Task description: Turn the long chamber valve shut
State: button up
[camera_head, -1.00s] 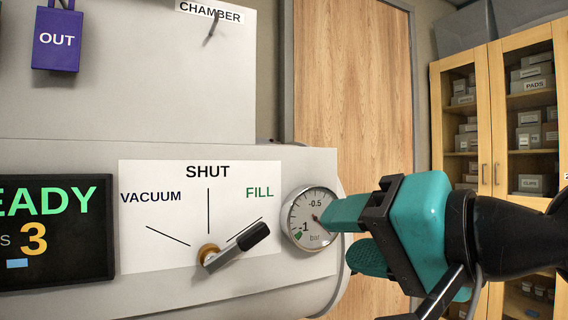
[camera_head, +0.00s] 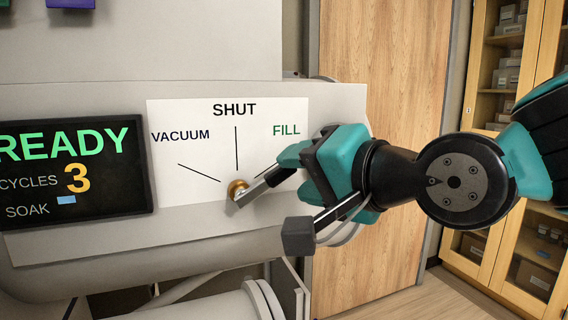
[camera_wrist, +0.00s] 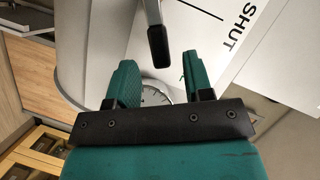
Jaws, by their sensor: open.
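The long valve lever has a brass hub (camera_head: 237,188) on the white panel (camera_head: 190,120) marked VACUUM, SHUT and FILL. Its metal arm (camera_head: 250,190) slants up and right, along the FILL line. Its outer end is hidden behind my gripper (camera_head: 287,166) in the head view. In the wrist view the lever's black grip (camera_wrist: 158,45) reaches to the gap between my open fingertips (camera_wrist: 158,62). Neither finger appears to touch it. My gripper holds nothing.
A dark display (camera_head: 75,165) reading READY, CYCLES 3 is left of the panel. A wooden door (camera_head: 375,70) and a glass-fronted cabinet (camera_head: 490,120) stand behind on the right.

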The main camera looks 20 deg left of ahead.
aim_at(287, 172)
jog(key=shift+p+x, duration=0.35)
jog(key=shift+x, duration=1.75)
grip_shut()
